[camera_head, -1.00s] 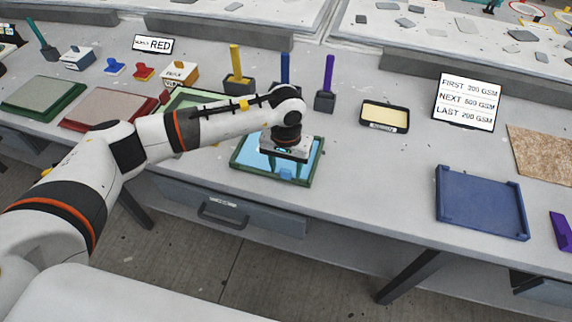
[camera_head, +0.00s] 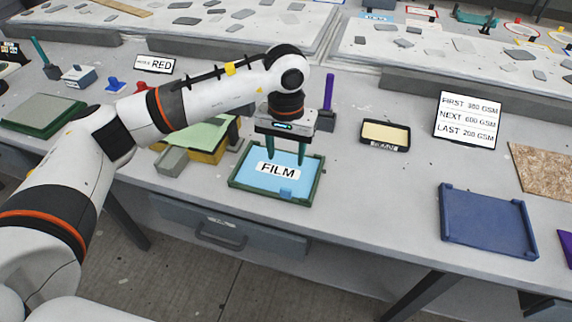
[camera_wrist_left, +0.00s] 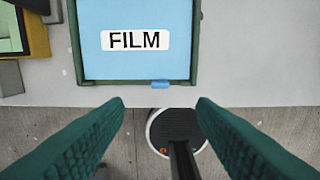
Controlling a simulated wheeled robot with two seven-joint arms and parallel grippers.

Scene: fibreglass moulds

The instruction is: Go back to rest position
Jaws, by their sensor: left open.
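My left gripper (camera_head: 287,158) is open and empty, its two green fingers pointing down above the far part of the film tray. The film tray (camera_head: 236,184) has a green frame and a light blue sheet with a white FILM label (camera_head: 279,170). In the left wrist view the label (camera_wrist_left: 136,40) lies beyond my two spread fingers (camera_wrist_left: 160,105), with nothing between them. A small blue block (camera_head: 286,191) sits at the tray's near edge; it also shows in the left wrist view (camera_wrist_left: 160,84). My right gripper is not in view.
A yellow-green stack (camera_head: 206,140) and a grey block (camera_head: 172,160) stand left of the tray. A purple post (camera_head: 328,92), a cream tray (camera_head: 386,133), a sign (camera_head: 468,119) and a blue tray (camera_head: 487,221) are to the right. Bare tabletop lies between the film tray and blue tray.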

